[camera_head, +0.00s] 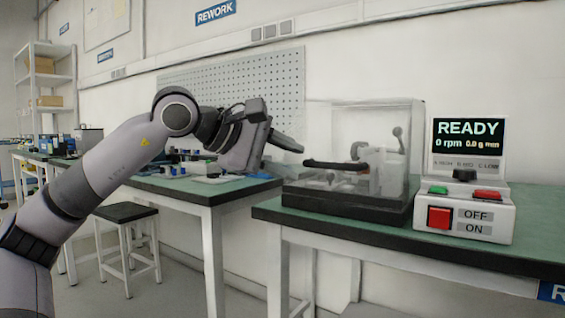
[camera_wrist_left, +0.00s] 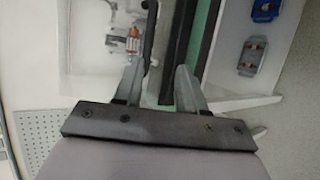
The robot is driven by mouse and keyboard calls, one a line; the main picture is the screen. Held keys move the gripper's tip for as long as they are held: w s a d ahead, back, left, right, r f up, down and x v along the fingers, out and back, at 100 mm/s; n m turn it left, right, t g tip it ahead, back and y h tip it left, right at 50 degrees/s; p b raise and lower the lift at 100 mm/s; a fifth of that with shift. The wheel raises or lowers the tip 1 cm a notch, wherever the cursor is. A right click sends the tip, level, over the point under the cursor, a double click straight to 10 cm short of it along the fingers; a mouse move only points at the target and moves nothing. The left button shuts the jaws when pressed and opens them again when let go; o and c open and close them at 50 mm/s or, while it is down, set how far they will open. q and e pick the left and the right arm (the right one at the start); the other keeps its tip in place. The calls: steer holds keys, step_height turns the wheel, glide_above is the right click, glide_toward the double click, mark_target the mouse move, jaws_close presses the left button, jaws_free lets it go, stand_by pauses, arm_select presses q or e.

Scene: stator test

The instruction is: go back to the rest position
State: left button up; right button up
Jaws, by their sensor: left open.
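My left arm comes in from the left of the head view. Its gripper (camera_head: 279,156) is in the air at the left side of the clear test enclosure (camera_head: 345,118), above the table's edge. In the left wrist view the gripper (camera_wrist_left: 160,84) has its two fingers apart, with nothing between them. The enclosure's dark handle (camera_head: 336,165) lies to the right of the gripper in the head view; whether they are close in depth I cannot tell. My right gripper is in neither view.
A control box (camera_head: 464,210) with a READY display (camera_head: 468,137) stands on the green-topped table (camera_head: 535,240) at right. Another workbench (camera_head: 215,190) with small blue parts is behind my arm. A stool (camera_head: 126,213) stands at left.

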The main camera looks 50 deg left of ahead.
arm_select(q)
steer(key=shift+s+r, duration=0.15)
steer(key=shift+s, duration=0.15)
stand_by(0.5)
